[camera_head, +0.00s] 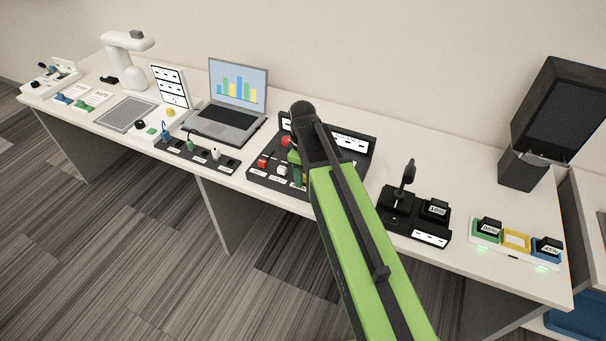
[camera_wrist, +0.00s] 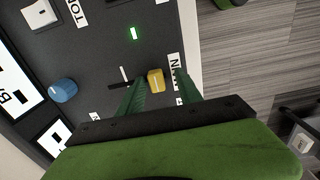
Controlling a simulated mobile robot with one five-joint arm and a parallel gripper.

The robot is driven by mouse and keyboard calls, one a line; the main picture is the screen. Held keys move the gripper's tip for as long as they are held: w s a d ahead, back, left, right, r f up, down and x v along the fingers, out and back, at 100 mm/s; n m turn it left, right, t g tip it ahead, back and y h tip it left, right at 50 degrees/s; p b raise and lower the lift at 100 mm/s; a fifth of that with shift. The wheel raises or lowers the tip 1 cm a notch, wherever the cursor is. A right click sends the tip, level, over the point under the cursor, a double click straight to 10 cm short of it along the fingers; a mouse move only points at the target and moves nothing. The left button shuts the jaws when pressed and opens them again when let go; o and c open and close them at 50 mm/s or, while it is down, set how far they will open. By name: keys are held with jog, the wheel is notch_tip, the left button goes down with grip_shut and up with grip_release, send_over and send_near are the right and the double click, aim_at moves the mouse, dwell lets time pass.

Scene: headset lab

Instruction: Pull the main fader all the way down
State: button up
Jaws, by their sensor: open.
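A yellow fader cap (camera_wrist: 156,80) shows in the wrist view on the dark console, at the right end of a short black slot. Beside it is a white label (camera_wrist: 174,72), partly readable and seeming to end in "IN". My gripper (camera_wrist: 163,84) is open. Its two green fingers lie on either side of the yellow cap in the picture; I cannot tell whether either touches it.
The table's front edge is close.

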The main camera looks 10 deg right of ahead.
notch_tip(320, 180, up, 17)
jog(key=p, duration=1.7)
jog(key=shift+r, duration=0.2)
jog(key=shift+f, duration=0.1)
jog(key=s+d+f+m+b, duration=0.2)
jog(key=s+f+m+b, duration=0.1)
jog(key=s+m, duration=0.7)
jog(key=shift+s+d+m, duration=0.15)
jog(key=shift+d+m, duration=0.25)
dwell(1.0)
